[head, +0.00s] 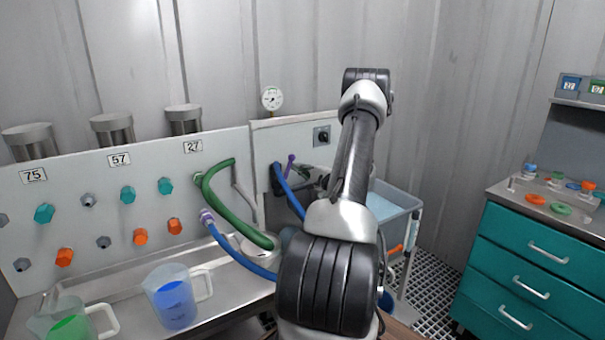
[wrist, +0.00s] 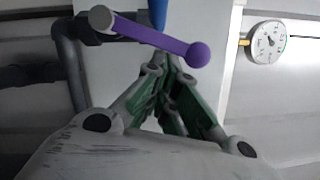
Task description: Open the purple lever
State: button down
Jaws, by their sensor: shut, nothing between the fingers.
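The purple lever (wrist: 150,35) shows in the wrist view as a bar with a round knob at its right end and a grey pivot at its left end. It slants slightly down to the right. In the head view the lever (head: 290,163) is small, on the panel left of my arm. My gripper (wrist: 170,62) is shut and empty, its green-padded fingers together at the tips. The tips appear close below the lever near its knob; I cannot tell whether they touch it. In the head view the gripper (head: 312,172) is partly hidden behind my arm.
Dark pipes (wrist: 70,60) run left of the lever, and a gauge (wrist: 267,42) is at the right. Blue (head: 235,248) and green hoses (head: 225,215) hang from the panel. Jugs with blue (head: 175,300) and green liquid (head: 70,328) stand on the bench. A teal drawer cabinet (head: 530,265) is at right.

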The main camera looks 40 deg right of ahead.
jog(key=shift+w+a+r+n+g, duration=0.15)
jog(key=shift+a+r+n, duration=0.3)
jog(key=shift+n, duration=0.15)
jog(key=shift+w+a+r+n+g, duration=0.15)
jog(key=shift+a+r+n, duration=0.15)
jog(key=shift+a+n, duration=0.25)
jog(key=shift+r, duration=0.1)
jog(key=shift+d, duration=0.1)
jog(key=s+d, duration=0.3)
jog(key=s, duration=0.8)
jog(key=shift+d, duration=0.4)
